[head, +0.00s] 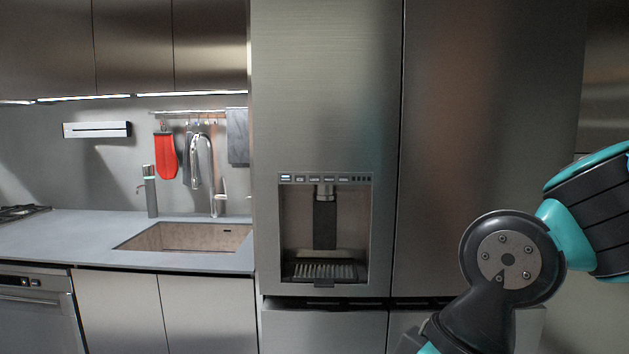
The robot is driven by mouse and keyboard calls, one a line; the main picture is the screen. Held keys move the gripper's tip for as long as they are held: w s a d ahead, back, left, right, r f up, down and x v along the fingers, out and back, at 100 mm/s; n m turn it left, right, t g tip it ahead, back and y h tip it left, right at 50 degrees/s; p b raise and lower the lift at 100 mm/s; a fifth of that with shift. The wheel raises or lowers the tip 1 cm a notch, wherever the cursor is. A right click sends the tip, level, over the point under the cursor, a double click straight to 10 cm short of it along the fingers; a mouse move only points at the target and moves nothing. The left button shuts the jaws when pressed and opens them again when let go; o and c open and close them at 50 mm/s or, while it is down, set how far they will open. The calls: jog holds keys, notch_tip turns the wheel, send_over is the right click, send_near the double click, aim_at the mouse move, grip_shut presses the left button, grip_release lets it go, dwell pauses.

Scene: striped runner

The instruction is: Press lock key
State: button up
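A large steel fridge (440,110) with two upper doors fills the middle. Its left door has a water and ice dispenser (348,235) set into it. A dark key strip (325,179) with several small keys runs along the top of the dispenser. The labels are too small to read, so I cannot tell which one is the lock key. My arm is folded at the lower right, in front of the right door. My gripper is out of view.
A grey counter (75,232) with a sink (185,237) lies left of the fridge. A bottle (150,190) stands behind the sink, and a red mitt (165,155) hangs from a rail. The space before the dispenser looks clear.

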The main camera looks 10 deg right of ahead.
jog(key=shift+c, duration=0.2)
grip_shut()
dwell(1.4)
